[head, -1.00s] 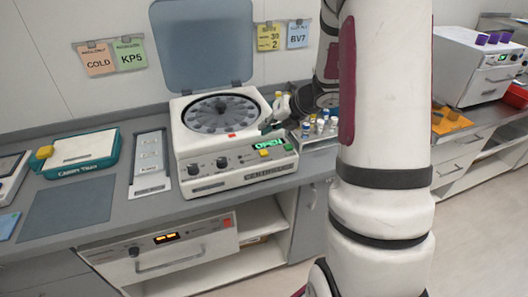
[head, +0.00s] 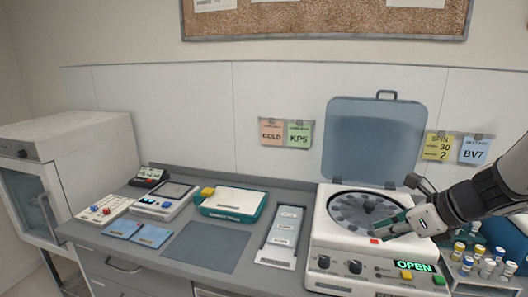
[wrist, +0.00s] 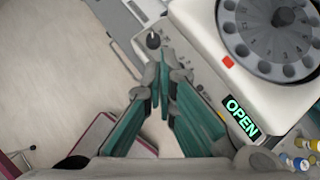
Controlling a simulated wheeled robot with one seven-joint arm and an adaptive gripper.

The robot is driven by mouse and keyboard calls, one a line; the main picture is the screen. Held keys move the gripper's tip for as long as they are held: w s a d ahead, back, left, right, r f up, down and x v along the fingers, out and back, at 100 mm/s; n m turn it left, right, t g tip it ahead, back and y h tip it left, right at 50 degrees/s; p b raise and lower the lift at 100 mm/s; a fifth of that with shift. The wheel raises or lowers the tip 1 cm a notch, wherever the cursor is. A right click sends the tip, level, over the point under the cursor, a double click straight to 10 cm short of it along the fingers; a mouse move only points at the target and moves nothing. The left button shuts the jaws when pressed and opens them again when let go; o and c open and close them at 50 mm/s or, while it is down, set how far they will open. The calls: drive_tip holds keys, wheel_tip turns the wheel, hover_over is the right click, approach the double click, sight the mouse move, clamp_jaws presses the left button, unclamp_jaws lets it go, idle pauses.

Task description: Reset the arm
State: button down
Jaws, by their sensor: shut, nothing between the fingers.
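My gripper (wrist: 160,85) has teal fingers and is shut with nothing between them. In the wrist view its tips are over the front panel of a white centrifuge, near a dark knob. In the head view the gripper (head: 388,229) appears at the right, in front of the open centrifuge (head: 340,238), with my arm reaching in from the right edge. The centrifuge lid (head: 374,143) stands up, its round rotor (head: 362,209) is exposed, and its display (head: 414,267) reads OPEN.
Capped vials (head: 470,262) stand in a rack right of the centrifuge. To its left are a white labelled strip (head: 283,228), a bare grey mat (head: 206,247), a teal-edged tray (head: 233,204), a scale (head: 161,202) and blue packets (head: 140,232). A white cabinet (head: 75,150) stands far left.

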drive_tip(key=s+a+r+n+g+h, duration=0.15)
drive_tip(key=s+a+r+n, duration=0.45)
drive_tip(key=s+a+n, duration=0.6)
drive_tip(key=s+d+r+n+h, duration=0.1)
drive_tip(key=s+n, duration=0.3)
drive_tip(key=n, duration=0.4)
drive_tip(key=s+d+r+n+h, duration=0.1)
drive_tip(key=s+d+n+h, duration=0.1)
drive_tip(key=s+n, duration=0.3)
drive_tip(key=shift+s+d+r+n+h, duration=0.2)
drive_tip(key=shift+d+r+n+h, duration=0.25)
drive_tip(key=shift+n, duration=1.45)
